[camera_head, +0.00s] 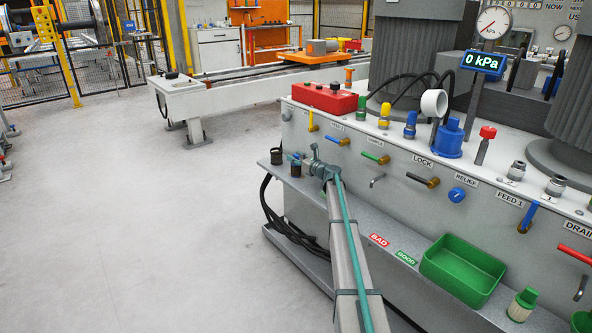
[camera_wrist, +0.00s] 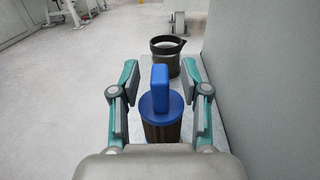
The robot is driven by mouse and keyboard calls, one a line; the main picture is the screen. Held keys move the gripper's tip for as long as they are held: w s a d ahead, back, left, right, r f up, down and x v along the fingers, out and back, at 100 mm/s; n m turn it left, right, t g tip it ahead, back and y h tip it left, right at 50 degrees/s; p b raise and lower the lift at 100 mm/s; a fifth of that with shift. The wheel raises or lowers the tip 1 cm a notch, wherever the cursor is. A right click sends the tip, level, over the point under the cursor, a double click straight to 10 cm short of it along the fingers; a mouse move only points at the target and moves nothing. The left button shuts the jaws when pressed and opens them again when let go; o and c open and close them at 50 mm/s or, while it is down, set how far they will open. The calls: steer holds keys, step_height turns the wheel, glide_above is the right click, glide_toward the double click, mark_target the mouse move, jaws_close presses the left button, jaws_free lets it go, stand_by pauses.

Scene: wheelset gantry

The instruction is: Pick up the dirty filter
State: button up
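A filter with a blue cap and raised blue handle (camera_wrist: 161,92) stands upright in the wrist view. Its body is dark brown and partly hidden by my wrist. In the head view it shows small (camera_head: 295,169) at the left end of the grey shelf, beside my gripper. My gripper (camera_wrist: 160,88) is open, one finger on each side of the blue handle. Gaps show between the handle and both fingers. In the head view my gripper (camera_head: 317,167) is at the shelf's left end, its fingertips too small to make out.
A dark-rimmed cup (camera_wrist: 166,58) stands just beyond the filter. The machine's grey wall (camera_wrist: 270,70) rises close on the right. Along the shelf are BAD (camera_head: 379,240) and GOOD (camera_head: 405,258) labels, a green bin (camera_head: 464,272) and a green-capped filter (camera_head: 522,305). Open floor lies left.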

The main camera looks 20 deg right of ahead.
jaws_close()
stand_by(0.3)
